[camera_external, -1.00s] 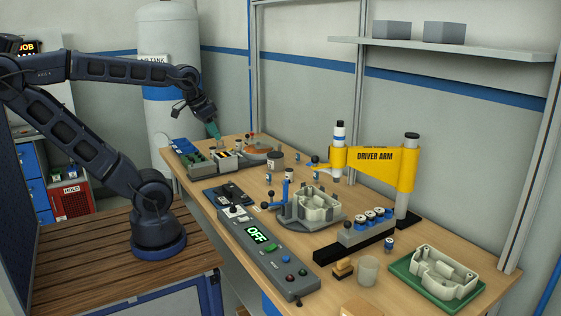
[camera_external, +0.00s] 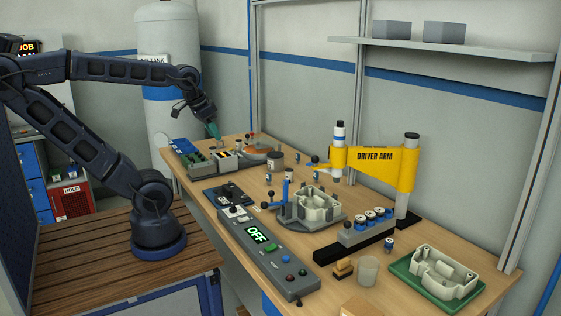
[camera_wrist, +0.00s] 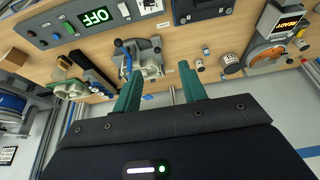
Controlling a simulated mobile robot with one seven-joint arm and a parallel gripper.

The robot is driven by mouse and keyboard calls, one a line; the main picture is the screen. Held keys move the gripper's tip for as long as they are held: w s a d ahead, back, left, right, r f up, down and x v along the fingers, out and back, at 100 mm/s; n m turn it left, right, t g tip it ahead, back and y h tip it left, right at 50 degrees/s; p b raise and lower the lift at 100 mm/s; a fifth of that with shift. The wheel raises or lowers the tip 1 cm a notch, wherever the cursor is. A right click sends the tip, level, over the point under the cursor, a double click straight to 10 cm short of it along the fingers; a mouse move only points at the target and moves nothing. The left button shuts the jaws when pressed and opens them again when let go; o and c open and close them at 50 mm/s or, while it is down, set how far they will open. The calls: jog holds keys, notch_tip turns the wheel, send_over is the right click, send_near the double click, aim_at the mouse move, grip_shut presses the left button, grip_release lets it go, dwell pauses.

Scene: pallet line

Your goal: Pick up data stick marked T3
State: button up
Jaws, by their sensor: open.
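My gripper (camera_external: 215,131) is at the far left end of the bench, its teal fingers pointing down above the small bins. In the wrist view my gripper (camera_wrist: 160,84) has its two teal fingers apart, with nothing between them. I cannot make out a T3 mark in either view, so I cannot tell which thing is the data stick. A dark tray (camera_external: 214,195) with small dark pieces lies mid-bench at the near edge; its edge also shows at the top of the wrist view (camera_wrist: 203,14). Labels there are too small to read.
Bins (camera_external: 190,157) stand under my gripper. A control box reading OFF (camera_external: 262,247), a grey fixture with a pale housing (camera_external: 318,206), a yellow driver arm (camera_external: 374,164) and a green tray (camera_external: 402,268) occupy the bench. Small cylinders stand between them. Bare wood shows mid-bench.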

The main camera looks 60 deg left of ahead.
jog(key=m+g+h, duration=0.5)
jog(key=m, duration=1.4)
send_over(317, 179)
jog(key=a, duration=0.4)
notch_tip(317, 179, down, 24)
jog(key=r, duration=0.1)
jog(key=x, duration=0.7)
jog(key=a+x, duration=0.1)
jog(key=x, duration=0.2)
jog(key=shift+w+d+f, duration=0.1)
jog(key=shift+w+f, duration=0.25)
jog(key=shift+f, duration=0.15)
jog(key=shift+y, duration=0.3)
grip_shut()
